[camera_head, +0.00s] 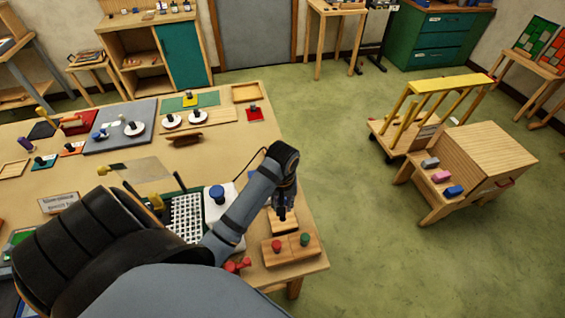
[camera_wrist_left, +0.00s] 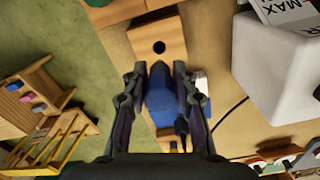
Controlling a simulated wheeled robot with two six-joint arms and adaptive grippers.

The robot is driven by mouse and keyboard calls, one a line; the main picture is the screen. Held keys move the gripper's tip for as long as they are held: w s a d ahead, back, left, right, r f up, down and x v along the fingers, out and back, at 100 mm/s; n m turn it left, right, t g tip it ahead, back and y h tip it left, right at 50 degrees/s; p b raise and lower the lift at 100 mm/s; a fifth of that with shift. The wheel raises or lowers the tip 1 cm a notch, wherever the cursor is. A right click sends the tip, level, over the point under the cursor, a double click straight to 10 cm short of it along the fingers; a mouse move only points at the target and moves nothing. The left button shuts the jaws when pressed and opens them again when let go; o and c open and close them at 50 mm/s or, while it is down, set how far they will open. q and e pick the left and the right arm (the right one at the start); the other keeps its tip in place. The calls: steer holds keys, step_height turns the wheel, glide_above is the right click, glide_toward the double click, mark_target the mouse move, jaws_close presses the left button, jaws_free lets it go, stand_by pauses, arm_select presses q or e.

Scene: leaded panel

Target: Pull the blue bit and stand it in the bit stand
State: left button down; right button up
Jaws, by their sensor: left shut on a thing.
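My left gripper (camera_head: 284,212) points down over a pale wooden block (camera_head: 279,224) near the table's right edge. In the left wrist view the gripper (camera_wrist_left: 160,80) is shut on the blue bit (camera_wrist_left: 160,98). That view shows the same block (camera_wrist_left: 172,40) with a dark round hole, apart from the bit. I cannot tell whether the bit's lower end touches the block. Another wooden block (camera_head: 290,258) at the front corner carries a red bit (camera_head: 276,246) and a green bit (camera_head: 304,240). My right gripper is not in view.
A white machine with a blue knob (camera_head: 217,193) stands just left of the gripper; its white body (camera_wrist_left: 275,65) shows in the wrist view. A white grid (camera_head: 186,217) and red piece (camera_head: 237,265) lie nearby. Green floor is open to the right, before a wooden cart (camera_head: 485,150).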

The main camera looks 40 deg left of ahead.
arm_select(q)
steer(key=f, duration=0.2)
steer(key=f+b, duration=0.1)
steer(key=shift+w+a+f, duration=0.1)
steer(key=shift+w+f, duration=0.15)
steer(key=shift+w, duration=0.05)
steer(key=shift+s+f, duration=0.1)
steer(key=shift+f, duration=0.15)
steer(key=shift+s+f, duration=0.1)
steer(key=shift+f, duration=0.45)
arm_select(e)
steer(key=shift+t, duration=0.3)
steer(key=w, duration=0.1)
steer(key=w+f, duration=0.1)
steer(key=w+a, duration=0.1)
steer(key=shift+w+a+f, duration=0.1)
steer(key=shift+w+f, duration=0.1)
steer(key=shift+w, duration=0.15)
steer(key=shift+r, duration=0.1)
arm_select(q)
steer(key=shift+r+p, duration=0.1)
steer(key=shift+p, duration=0.45)
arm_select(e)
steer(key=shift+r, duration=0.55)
